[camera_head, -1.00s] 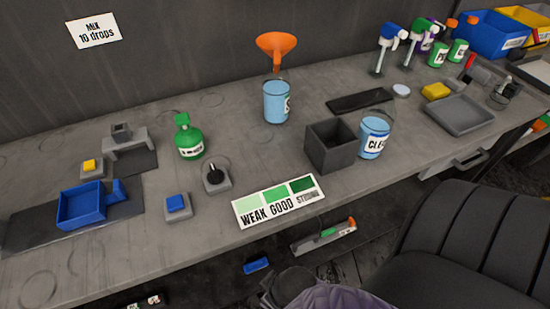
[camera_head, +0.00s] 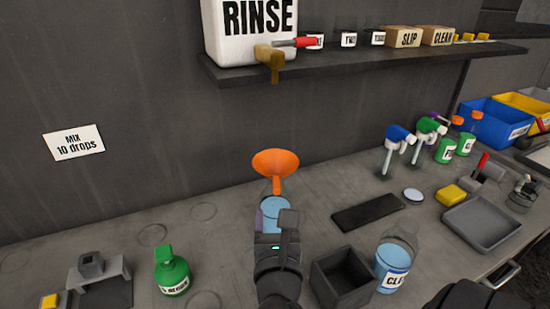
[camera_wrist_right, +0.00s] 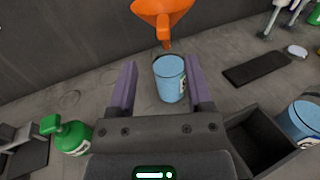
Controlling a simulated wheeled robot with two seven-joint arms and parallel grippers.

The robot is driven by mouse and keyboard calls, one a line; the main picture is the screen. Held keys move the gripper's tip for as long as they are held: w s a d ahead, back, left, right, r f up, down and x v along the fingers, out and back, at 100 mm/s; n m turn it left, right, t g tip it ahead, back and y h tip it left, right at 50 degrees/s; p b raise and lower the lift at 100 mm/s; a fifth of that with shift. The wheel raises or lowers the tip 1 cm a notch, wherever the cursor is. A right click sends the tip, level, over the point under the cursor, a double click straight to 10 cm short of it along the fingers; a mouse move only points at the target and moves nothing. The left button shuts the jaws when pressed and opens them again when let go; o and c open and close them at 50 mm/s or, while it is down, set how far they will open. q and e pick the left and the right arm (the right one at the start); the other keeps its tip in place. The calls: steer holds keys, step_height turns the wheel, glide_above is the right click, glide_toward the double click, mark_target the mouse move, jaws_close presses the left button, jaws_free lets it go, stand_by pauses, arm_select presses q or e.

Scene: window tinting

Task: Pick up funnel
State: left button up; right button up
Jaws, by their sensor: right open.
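The orange funnel (camera_head: 277,163) is upright, wide mouth up, its spout pointing down at the top of a clear container of blue liquid (camera_head: 272,214). In the right wrist view the funnel (camera_wrist_right: 162,12) is at the top edge, partly cut off, with its spout tip by the rim of the blue container (camera_wrist_right: 170,82). I cannot tell whether the tip is inside the rim. My right gripper (camera_head: 276,218) is open and empty, in front of the container and lower than the funnel. In the wrist view its purple fingers (camera_wrist_right: 160,66) are on either side of the container. My left gripper is out of view.
A dark open box (camera_head: 343,280) and a clear-labelled blue container (camera_head: 391,268) stand to the right. A green bottle (camera_head: 172,270) stands to the left. A shelf (camera_head: 370,62) with a white RINSE container (camera_head: 250,35) hangs above on the wall.

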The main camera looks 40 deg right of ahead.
mark_target(277, 192)
steer(key=x, duration=0.9)
steer(key=shift+d, duration=0.3)
steer(key=shift+r, duration=0.1)
jaws_close()
